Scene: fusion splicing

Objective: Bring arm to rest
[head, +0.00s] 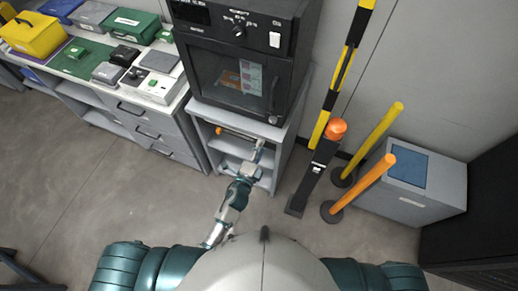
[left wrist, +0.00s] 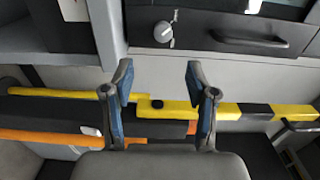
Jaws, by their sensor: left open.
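My left arm reaches forward from the bottom middle of the head view. Its gripper (head: 258,153) is in front of the open grey shelf stand (head: 198,112) below the black oven-like machine (head: 237,72). In the left wrist view the two fingers of my left gripper (left wrist: 158,82) stand wide apart, with nothing between them. I cannot tell from the head view whether the gripper touches the stand. Of my right arm only the teal shoulder shows, at the lower right of the head view; its gripper is out of view.
A grey drawer bench (head: 160,127) holding several boxes stands left. A black post with an orange top (head: 336,129), a yellow post (head: 381,130), an orange post (head: 364,182) and a grey bin with a blue panel (head: 430,190) stand right. The floor (head: 100,190) at left is clear.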

